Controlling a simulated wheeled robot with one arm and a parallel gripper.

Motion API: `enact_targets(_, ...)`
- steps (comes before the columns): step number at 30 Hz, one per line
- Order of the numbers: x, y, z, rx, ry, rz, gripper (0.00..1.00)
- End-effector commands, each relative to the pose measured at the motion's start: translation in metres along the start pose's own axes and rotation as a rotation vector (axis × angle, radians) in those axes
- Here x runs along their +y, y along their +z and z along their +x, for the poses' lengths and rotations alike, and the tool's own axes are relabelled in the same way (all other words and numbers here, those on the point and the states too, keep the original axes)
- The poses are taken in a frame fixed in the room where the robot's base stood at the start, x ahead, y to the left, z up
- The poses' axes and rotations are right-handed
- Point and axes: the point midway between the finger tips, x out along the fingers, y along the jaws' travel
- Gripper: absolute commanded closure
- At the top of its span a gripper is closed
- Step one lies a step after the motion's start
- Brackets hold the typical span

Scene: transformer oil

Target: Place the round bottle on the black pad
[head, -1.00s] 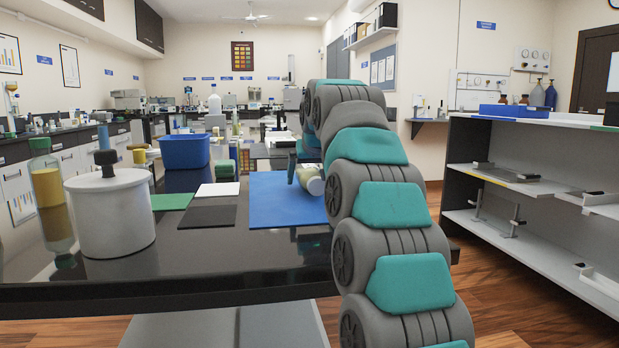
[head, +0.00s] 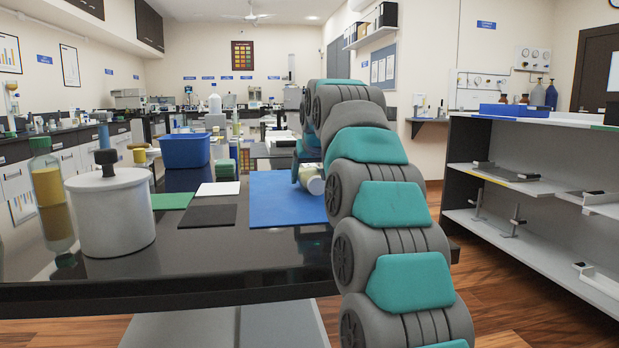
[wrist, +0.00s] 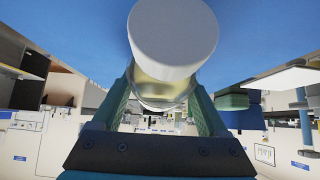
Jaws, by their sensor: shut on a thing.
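The round bottle (head: 315,186) has a white cap and a pale yellowish body. In the head view it lies tilted over the blue mat, partly hidden by my arm; I cannot tell if it touches the mat. My gripper (head: 303,160) is at the bottle, mostly hidden behind my arm. In the wrist view the bottle (wrist: 172,40) sits between the two green fingers of my gripper (wrist: 162,108), its cap towards the camera. The gripper is shut on it. The black pad (head: 207,216) lies flat and bare on the table, left of the blue mat.
The blue mat (head: 275,205) is beside the black pad. A white pad (head: 218,188) and a green pad (head: 172,201) adjoin the black pad. A white pot (head: 110,215) and a tall glass bottle (head: 52,200) stand left. A blue bin (head: 185,151) stands behind. The front table surface is clear.

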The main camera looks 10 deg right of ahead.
Motion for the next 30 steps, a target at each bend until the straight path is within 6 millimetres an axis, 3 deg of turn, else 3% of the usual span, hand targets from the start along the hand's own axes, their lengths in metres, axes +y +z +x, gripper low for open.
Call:
enact_targets(3,0.000,0.000,0.000,0.000,0.000,0.000,1.00)
enact_targets(30,0.000,-0.016,-0.015,-0.001,0.001,0.001,1.00)
